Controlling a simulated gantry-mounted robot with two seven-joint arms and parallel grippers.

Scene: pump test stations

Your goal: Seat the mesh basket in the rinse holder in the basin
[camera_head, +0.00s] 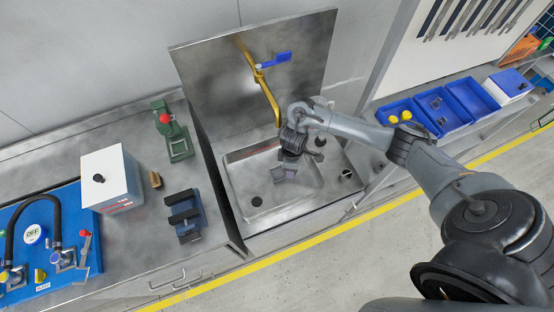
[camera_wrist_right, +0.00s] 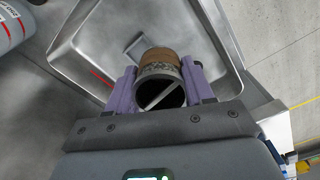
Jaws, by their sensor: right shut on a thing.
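The mesh basket (camera_wrist_right: 161,72) is a short cylinder with a brown end, a speckled mesh band and a dark open end crossed by a light bar. My right gripper (camera_wrist_right: 160,90) is shut on it, with a purple finger on either side. In the head view, my right gripper (camera_head: 284,172) is over the basin (camera_head: 240,185), and the basket is hard to make out there. In the wrist view, a grey angular piece (camera_wrist_right: 133,46) on the basin floor, partly behind the basket, may be the rinse holder; I cannot tell for sure. My left gripper is not in view.
A brass faucet (camera_head: 267,92) with a blue handle rises behind the basin. A dark round fitting (camera_head: 257,201) is on the basin floor. Left are a blue-black fixture (camera_head: 185,215), a green press (camera_head: 178,140) and a white box (camera_head: 112,180). Blue bins (camera_head: 470,103) stand right.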

